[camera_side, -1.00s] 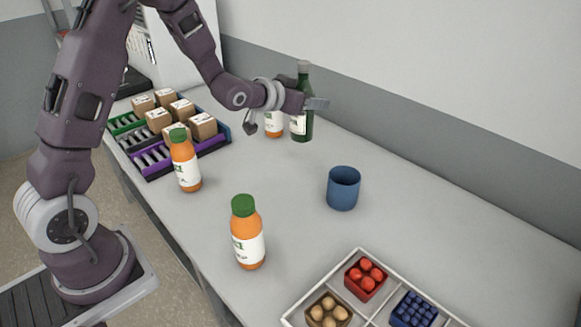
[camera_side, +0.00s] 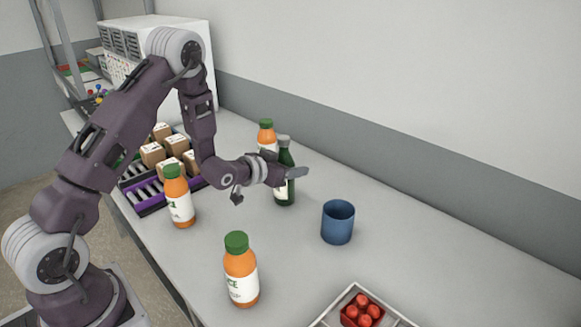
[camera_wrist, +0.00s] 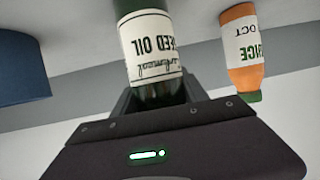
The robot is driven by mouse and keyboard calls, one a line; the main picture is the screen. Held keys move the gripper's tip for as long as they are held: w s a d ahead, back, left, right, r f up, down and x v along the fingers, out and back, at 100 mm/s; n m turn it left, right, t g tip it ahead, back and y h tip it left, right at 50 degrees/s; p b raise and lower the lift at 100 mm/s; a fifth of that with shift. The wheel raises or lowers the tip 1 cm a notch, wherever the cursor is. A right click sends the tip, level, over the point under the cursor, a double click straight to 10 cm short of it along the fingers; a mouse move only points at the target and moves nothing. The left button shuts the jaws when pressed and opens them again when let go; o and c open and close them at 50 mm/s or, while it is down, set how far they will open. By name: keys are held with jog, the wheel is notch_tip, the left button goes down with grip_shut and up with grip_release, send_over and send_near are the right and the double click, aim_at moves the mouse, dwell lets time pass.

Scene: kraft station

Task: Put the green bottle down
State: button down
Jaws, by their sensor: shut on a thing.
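The dark green bottle (camera_side: 286,158), with a grey cap and white label, stands upright in my gripper (camera_side: 287,174). The jaws are shut around its upper part in the side view. In the wrist view the bottle (camera_wrist: 150,48) appears upside down, its label reading "...SEED OIL", with its neck end between the jaws (camera_wrist: 155,98). The bottle's lower end is out of the wrist view. In the side view its base is close to the grey table (camera_side: 400,255); I cannot tell whether it touches.
An orange juice bottle (camera_side: 266,135) stands just behind the green bottle. Two more (camera_side: 180,203) (camera_side: 240,278) stand left and front. A blue cup (camera_side: 338,224) is to the right. Boxes (camera_side: 153,155) fill a rack at left. A divided tray (camera_side: 385,315) is at front.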

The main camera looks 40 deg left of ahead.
jog(key=c, duration=0.6)
grip_release()
jog(key=shift+f, duration=0.1)
jog(key=shift+r, duration=0.2)
jog(key=s+d+r+g, duration=0.2)
jog(key=s+d+r, duration=0.1)
jog(key=s+r, duration=0.55)
jog(key=s+d+r+g, duration=0.2)
jog(key=s+d+r, duration=0.1)
jog(key=s+r, duration=0.55)
jog(key=s+d+g, duration=0.2)
jog(key=s+d, duration=0.1)
jog(key=s, duration=0.7)
jog(key=s+d+g+h, duration=0.1)
jog(key=s+d+g, duration=0.1)
jog(key=s, duration=0.9)
jog(key=shift+d+r+m, duration=0.35)
jog(key=shift+d+m, duration=0.05)
jog(key=shift+d, duration=0.05)
